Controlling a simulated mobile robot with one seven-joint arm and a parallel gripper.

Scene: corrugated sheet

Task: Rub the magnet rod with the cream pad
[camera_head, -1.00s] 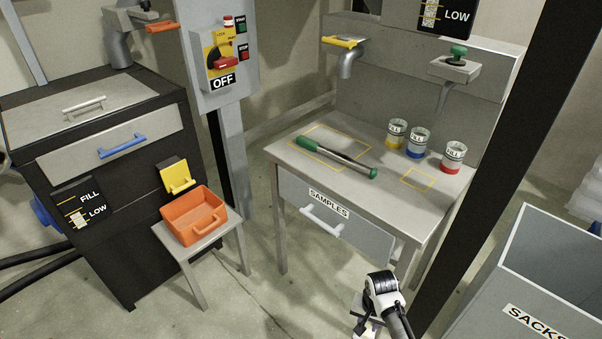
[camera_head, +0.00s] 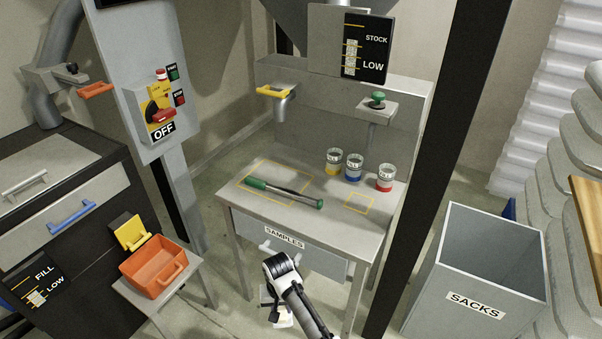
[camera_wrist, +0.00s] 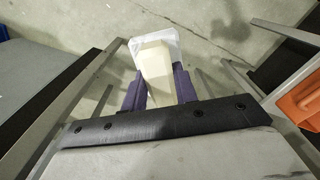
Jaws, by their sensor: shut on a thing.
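The magnet rod (camera_head: 284,192), a metal bar with green ends, lies on the samples table (camera_head: 237,205), partly across the left yellow outline. My gripper (camera_wrist: 160,88) is shut on the cream pad (camera_wrist: 154,60), a pale block with a whitish lower part between the dark fingers in the wrist view. In the head view the gripper is low in front of the table, apart from the rod, and my arm partly hides it. Only a pale bit of the pad shows there (camera_head: 283,321).
Three jars with yellow, blue (camera_head: 353,168) and red bands stand right of the rod. The table's drawer (camera_head: 290,248) has a protruding handle. An orange bin (camera_head: 155,266) sits on a small stand at left. A dark post (camera_head: 432,180) and the sacks bin (camera_head: 476,300) are at right.

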